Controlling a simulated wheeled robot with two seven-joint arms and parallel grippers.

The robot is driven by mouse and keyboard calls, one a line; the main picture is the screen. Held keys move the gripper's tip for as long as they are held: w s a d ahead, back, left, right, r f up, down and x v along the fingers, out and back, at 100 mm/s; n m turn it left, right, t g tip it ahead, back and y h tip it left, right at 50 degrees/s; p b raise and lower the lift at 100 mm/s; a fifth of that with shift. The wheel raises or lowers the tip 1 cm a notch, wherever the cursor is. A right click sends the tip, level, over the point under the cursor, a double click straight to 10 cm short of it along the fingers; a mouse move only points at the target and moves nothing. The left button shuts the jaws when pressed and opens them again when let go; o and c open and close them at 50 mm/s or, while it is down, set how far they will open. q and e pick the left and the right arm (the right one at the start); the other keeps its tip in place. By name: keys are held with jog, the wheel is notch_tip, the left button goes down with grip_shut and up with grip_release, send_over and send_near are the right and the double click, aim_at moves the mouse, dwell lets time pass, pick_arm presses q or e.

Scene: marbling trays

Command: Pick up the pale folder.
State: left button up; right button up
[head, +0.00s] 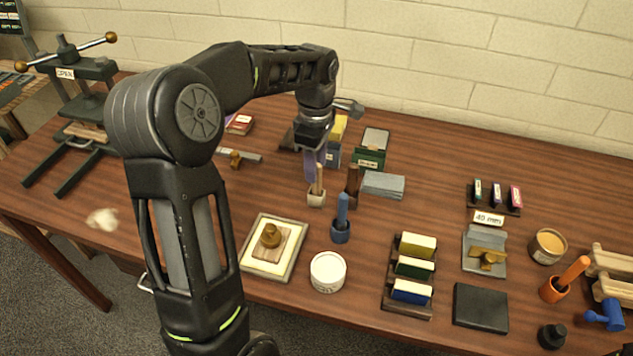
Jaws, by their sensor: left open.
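A pale tan upright piece, which looks like the pale folder (319,183), stands in a small pale pot (316,200) near the middle of the table. My left gripper (314,152) points down just above it, at the end of my arm that reaches in from the left. Its jaws are open. A purple strip (310,164) shows right below the gripper, beside the folder's top; I cannot tell whether it touches either. The gripper partly covers the things behind it. My right gripper is out of view.
Close by on the right are a dark brown upright piece (352,182) and a blue-handled tool in a blue pot (341,233). Behind stand a green box (370,158) and a grey block (384,185). In front are a framed tray (249,262) and a white tub (328,272).

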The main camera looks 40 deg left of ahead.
aim_at(316, 185)
pick_arm(q)
notch_tip(316, 185, down, 4)
jog(key=shift+s+d+f+p, duration=0.15)
jog(key=shift+p, duration=0.35)
grip_shut()
dwell(0.5)
